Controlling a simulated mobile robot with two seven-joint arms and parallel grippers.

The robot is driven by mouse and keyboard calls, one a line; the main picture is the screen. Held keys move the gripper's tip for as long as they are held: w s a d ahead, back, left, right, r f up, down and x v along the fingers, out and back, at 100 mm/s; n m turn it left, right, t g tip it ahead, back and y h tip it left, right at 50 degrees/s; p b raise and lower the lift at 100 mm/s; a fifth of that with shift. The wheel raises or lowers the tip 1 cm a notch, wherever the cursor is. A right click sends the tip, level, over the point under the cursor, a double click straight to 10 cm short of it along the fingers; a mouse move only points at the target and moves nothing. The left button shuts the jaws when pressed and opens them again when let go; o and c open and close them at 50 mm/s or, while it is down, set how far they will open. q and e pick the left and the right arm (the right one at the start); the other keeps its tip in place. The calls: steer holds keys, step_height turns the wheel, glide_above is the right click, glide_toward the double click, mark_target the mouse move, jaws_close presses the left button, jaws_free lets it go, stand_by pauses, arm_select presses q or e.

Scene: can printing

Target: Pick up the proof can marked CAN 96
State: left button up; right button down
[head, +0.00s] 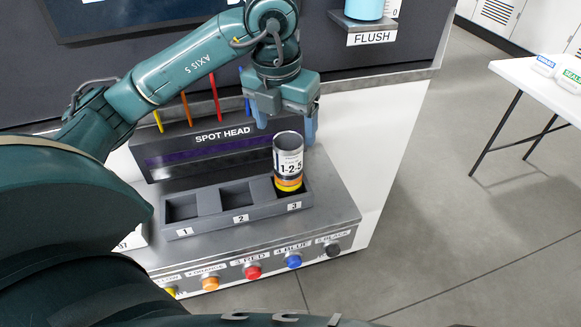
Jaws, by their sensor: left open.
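A grey can (289,160) with a white label and yellow and orange bands near its base stands upright in slot 3 of the dark slotted holder (222,224). Its label shows large "1-2-5"; the smaller print is too small to read, so I cannot tell whether it says CAN 96. My left gripper (286,123) is open and empty, pointing down just above and behind the can's rim. Its two blue fingers are spread apart, and I see no contact with the can. My right gripper is not in view.
Slots 1 and 2 of the holder are empty. The SPOT HEAD unit (212,146) with coloured rods stands behind it. Coloured buttons, including a red one (253,272), line the front. A FLUSH shelf (371,38) is at the back; a white table (545,88) stands far right.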

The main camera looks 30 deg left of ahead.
mark_target(289, 153)
arm_select(q)
steer(key=f, duration=0.3)
steer(key=w+f, duration=0.1)
steer(key=f, duration=0.1)
steer(key=f+p, duration=0.1)
steer(key=f, duration=0.2)
steer(key=shift+w+a+f, duration=0.1)
steer(key=shift+w+f, duration=0.2)
steer(key=shift+w, duration=0.05)
steer(key=shift+c, duration=0.4)
steer(key=c, duration=1)
steer(key=shift+o, duration=0.2)
